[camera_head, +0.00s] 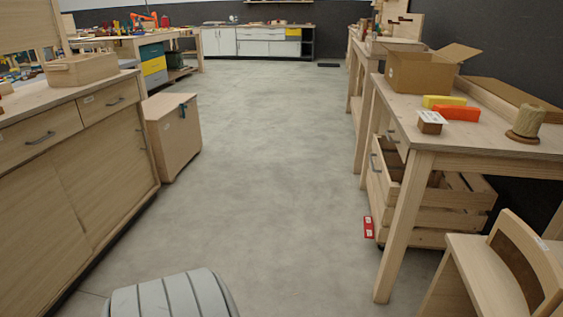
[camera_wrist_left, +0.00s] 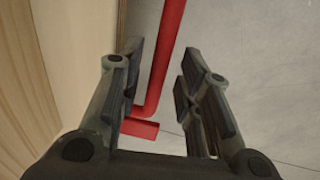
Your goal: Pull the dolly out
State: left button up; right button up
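A red tubular bar (camera_wrist_left: 172,35), which looks like a handle of the dolly, runs down through the left wrist view and bends left at its lower end. A short red piece (camera_wrist_left: 140,129) shows beside that bend. My left gripper (camera_wrist_left: 161,54) is open, with one dark finger on each side of the bar. Gaps show between the bar and the finger pads; I cannot tell whether they touch anywhere. The dolly's body is not recognisable in the head view. Neither gripper shows in the head view, and my right gripper is in no view.
A pale wooden surface (camera_wrist_left: 50,80) stands close left of my left gripper. A wooden cabinet (camera_head: 80,165) and a wooden box (camera_head: 172,140) line the left side. A workbench (camera_head: 400,160), slatted crate (camera_head: 440,215) and chair (camera_head: 490,275) stand right. The grey floor (camera_head: 255,170) between is clear.

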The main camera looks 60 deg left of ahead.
pick_arm(q)
jog(key=shift+w+r, duration=0.1)
notch_tip(320, 180, up, 12)
jog(key=s+a, duration=0.1)
jog(key=s, duration=0.1)
jog(key=shift+a+f, duration=0.2)
jog(key=shift+a, duration=0.05)
dwell(0.6)
dwell(0.5)
